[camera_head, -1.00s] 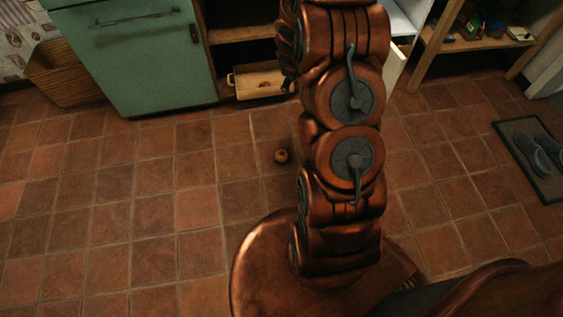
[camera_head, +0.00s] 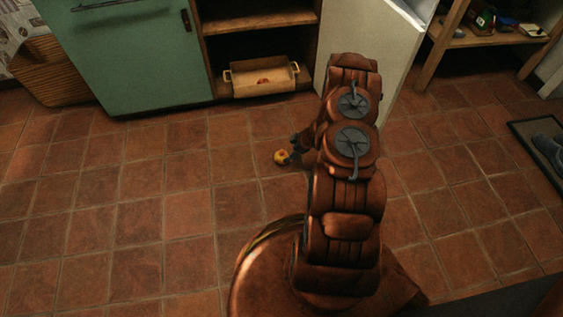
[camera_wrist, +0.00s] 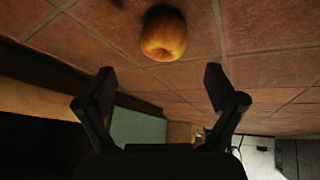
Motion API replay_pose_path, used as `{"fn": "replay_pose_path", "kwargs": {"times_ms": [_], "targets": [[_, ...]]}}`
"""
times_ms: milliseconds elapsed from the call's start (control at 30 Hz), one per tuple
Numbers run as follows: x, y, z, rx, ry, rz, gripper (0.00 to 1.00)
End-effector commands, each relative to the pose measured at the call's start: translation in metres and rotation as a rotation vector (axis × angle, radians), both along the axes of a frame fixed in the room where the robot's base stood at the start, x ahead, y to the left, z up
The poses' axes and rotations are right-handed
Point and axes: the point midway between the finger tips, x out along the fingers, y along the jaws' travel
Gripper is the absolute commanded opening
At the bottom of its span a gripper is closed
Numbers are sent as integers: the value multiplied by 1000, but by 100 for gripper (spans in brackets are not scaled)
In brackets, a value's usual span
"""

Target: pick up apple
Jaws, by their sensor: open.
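A yellow-orange apple (camera_head: 281,157) with a reddish tint sits on the tiled floor, just left of my arm in the head view. My gripper (camera_head: 297,148) is low beside the apple, on its right, and is partly hidden by my arm. In the wrist view the apple (camera_wrist: 164,35) is at the top middle, beyond the fingertips. My gripper (camera_wrist: 160,80) shows there with its two dark fingers spread wide and nothing between them. The head view does not settle whether a finger touches the apple.
A green cabinet (camera_head: 130,55) stands at the back left beside a wicker basket (camera_head: 62,72). A white panel (camera_head: 375,45) stands behind my arm. The floor (camera_head: 150,200) at left is clear.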

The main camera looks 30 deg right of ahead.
Motion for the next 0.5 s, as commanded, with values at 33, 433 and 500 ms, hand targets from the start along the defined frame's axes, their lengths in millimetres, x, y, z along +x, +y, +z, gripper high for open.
{"fn": "replay_pose_path", "kwargs": {"times_ms": [33, 433, 500], "targets": [[-2, 2, -7, 8, -1, 3, 93], [12, 9, -33, 11, -6, 8, 93], [13, 10, -36, 11, -6, 8, 93]]}}
